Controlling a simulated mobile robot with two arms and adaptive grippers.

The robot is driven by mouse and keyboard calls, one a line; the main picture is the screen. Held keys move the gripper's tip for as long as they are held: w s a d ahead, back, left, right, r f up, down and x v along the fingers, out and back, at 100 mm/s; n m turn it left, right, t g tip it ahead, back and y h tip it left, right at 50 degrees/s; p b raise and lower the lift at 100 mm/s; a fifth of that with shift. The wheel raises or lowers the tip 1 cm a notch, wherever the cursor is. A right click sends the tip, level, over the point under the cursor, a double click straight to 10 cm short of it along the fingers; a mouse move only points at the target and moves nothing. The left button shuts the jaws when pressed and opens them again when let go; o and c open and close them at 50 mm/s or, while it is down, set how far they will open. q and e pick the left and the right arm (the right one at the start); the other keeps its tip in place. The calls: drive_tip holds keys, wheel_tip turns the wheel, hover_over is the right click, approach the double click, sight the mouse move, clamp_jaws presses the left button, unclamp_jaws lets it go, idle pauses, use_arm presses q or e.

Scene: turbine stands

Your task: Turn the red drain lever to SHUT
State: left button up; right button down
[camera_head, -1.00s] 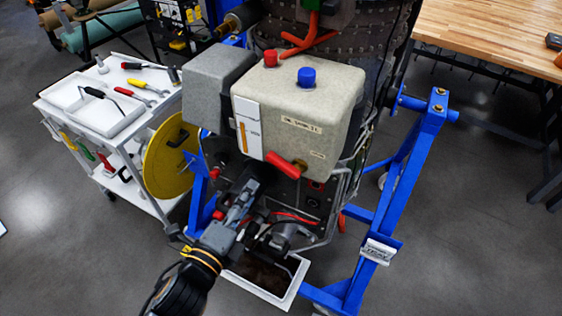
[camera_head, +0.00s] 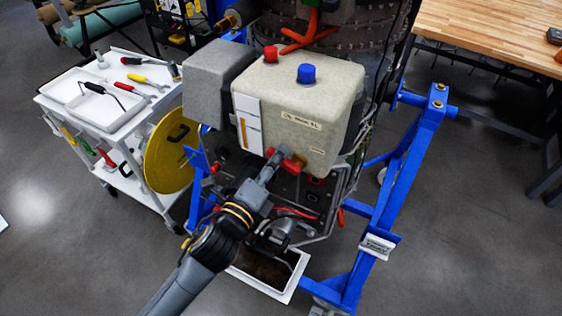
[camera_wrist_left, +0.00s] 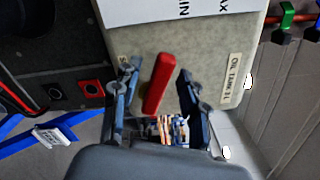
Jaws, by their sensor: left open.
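The red drain lever (camera_head: 298,163) is on the lower front of the beige oil tank (camera_head: 325,115), partly hidden by my left gripper (camera_head: 283,157) in the head view. In the left wrist view the lever (camera_wrist_left: 159,84) is a red bar, slightly tilted, lying between the two spread fingers of my left gripper (camera_wrist_left: 157,74). The fingers are open, with a gap visible on both sides of the lever. A small label (camera_wrist_left: 123,62) beside the lever is mostly hidden by a finger; only an "S" shows. My right gripper is not in view.
The tank has a red cap (camera_head: 270,54) and a blue cap (camera_head: 306,73) on top. A blue stand (camera_head: 405,180) surrounds the engine. A white drip tray (camera_head: 290,283) lies below. A tool cart (camera_head: 100,115) stands left, a wooden bench (camera_head: 490,35) right.

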use_arm(q)
drive_tip(key=shift+w+d+p, duration=0.1)
drive_tip(key=shift+p, duration=0.3)
idle(0.6)
clamp_jaws()
